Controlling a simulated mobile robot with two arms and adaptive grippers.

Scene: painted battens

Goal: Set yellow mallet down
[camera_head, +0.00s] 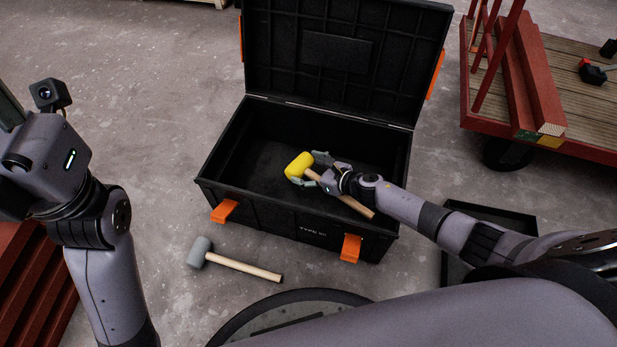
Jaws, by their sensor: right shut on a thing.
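The yellow mallet (299,165) has a yellow head and a pale wooden handle. My right gripper (318,174) is shut on its handle close to the head. It holds the mallet over the front part of the open black toolbox (222,185), with the handle's end reaching toward the front wall. I cannot tell whether the mallet touches the box. The toolbox lid stands open at the back, and the visible floor inside looks empty. My left arm stands at the left, but its fingers are not visible.
A grey-headed mallet (201,252) lies on the concrete floor in front of the toolbox. A red cart (590,110) with red battens (538,85) stands at the right. More red battens (30,285) are at the lower left. A dark tray (500,215) lies right of the box.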

